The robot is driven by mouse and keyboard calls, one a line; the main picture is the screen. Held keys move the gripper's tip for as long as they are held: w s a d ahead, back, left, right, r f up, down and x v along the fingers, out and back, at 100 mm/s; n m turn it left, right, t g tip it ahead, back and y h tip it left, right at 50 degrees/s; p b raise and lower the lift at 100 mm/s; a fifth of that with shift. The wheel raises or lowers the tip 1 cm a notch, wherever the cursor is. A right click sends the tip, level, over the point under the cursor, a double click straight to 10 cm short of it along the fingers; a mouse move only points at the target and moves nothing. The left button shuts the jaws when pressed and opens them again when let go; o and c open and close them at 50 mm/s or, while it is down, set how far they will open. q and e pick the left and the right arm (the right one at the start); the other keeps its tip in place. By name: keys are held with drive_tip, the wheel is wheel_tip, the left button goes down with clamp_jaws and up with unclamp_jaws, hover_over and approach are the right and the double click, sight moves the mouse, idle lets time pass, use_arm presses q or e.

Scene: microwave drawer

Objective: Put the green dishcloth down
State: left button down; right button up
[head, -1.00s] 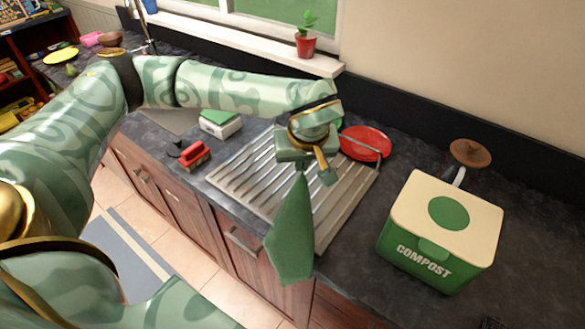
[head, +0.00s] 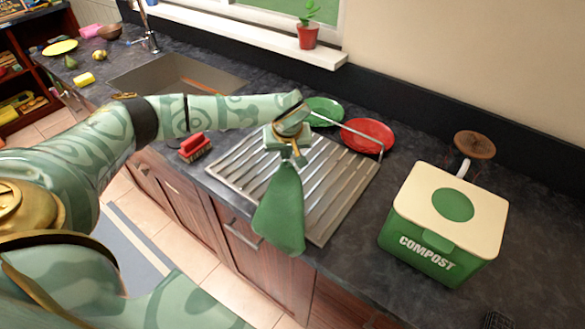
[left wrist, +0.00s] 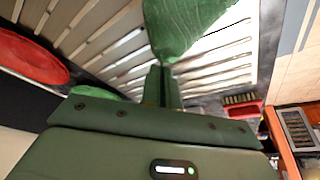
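The green dishcloth (head: 280,212) hangs down from my left gripper (head: 289,160) in the head view. Its lower end is over the front edge of the ribbed metal drainboard (head: 333,190) and the counter. In the left wrist view the dishcloth (left wrist: 185,25) spreads out from between the fingertips (left wrist: 165,72), which are closed together on it. Whether the cloth's bottom touches the counter edge I cannot tell. My right gripper is not in either view.
A red plate (head: 368,134) and a green plate (head: 325,110) stand behind the drainboard. A red brush (head: 194,147) lies left of it, near the sink (head: 165,80). A compost bin (head: 445,225) stands at the right. Dark counter between drainboard and bin is clear.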

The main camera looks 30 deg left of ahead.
use_arm(q)
drive_tip(key=shift+f, duration=0.25)
drive_tip(key=c, duration=0.9)
unclamp_jaws()
drive_tip(key=p+v, duration=0.2)
drive_tip(key=v, duration=1.4)
drive_tip(key=shift+s+r, duration=0.1)
drive_tip(key=shift+r, duration=0.05)
